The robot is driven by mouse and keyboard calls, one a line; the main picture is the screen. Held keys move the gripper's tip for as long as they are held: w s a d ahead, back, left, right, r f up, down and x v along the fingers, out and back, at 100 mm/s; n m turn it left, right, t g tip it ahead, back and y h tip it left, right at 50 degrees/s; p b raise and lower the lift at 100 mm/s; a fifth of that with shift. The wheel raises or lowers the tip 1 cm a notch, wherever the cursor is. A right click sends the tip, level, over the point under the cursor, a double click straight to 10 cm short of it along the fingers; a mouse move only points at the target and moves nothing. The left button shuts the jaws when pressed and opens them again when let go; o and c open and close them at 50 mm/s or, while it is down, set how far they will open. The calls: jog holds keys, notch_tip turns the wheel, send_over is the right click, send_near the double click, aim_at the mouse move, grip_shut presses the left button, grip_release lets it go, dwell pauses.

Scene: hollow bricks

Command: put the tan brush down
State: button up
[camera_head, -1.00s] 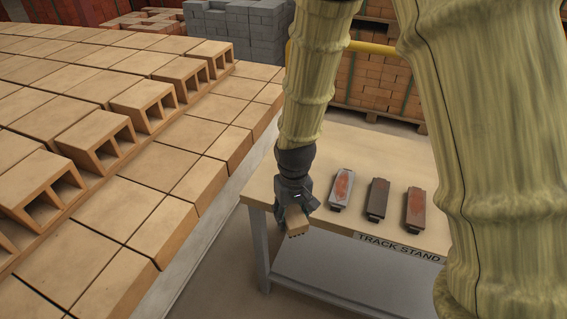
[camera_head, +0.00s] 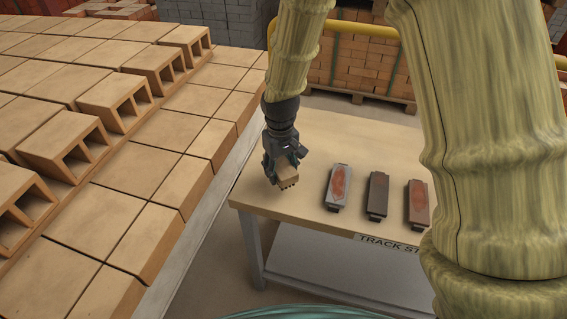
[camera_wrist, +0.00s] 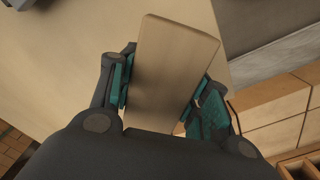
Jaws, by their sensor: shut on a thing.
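My gripper (camera_head: 284,170) is shut on the tan brush (camera_head: 289,174), near the left end of the table. In the head view the brush's dark bristles show at its lower edge. Whether the brush touches the tabletop or hangs just above it, I cannot tell. In the wrist view the brush (camera_wrist: 168,75) is a plain tan block between the teal-padded fingers (camera_wrist: 165,95). The table (camera_head: 352,140) has a pale tan top and a front label reading "TRACK ST".
A grey brush (camera_head: 338,187), a dark brush (camera_head: 377,195) and a brown brush (camera_head: 417,205) lie in a row to the right. Hollow bricks (camera_head: 113,98) stand on the tan block surface at left. The tabletop behind the row is clear.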

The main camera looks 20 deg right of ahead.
jog(key=w, duration=0.1)
jog(key=w+d, duration=0.1)
jog(key=w, duration=0.1)
jog(key=w+d, duration=0.1)
jog(key=shift+w+d+f+p, duration=0.2)
jog(key=shift+d+f+p, duration=0.05)
jog(key=shift+p, duration=0.15)
jog(key=shift+f+p, duration=0.45)
jog(key=shift+f, duration=1.3)
jog(key=shift+f, duration=0.15)
jog(key=o, duration=1.3)
notch_tip(320, 180, up, 12)
jog(key=shift+r+b, duration=0.2)
jog(key=shift+b, duration=0.8)
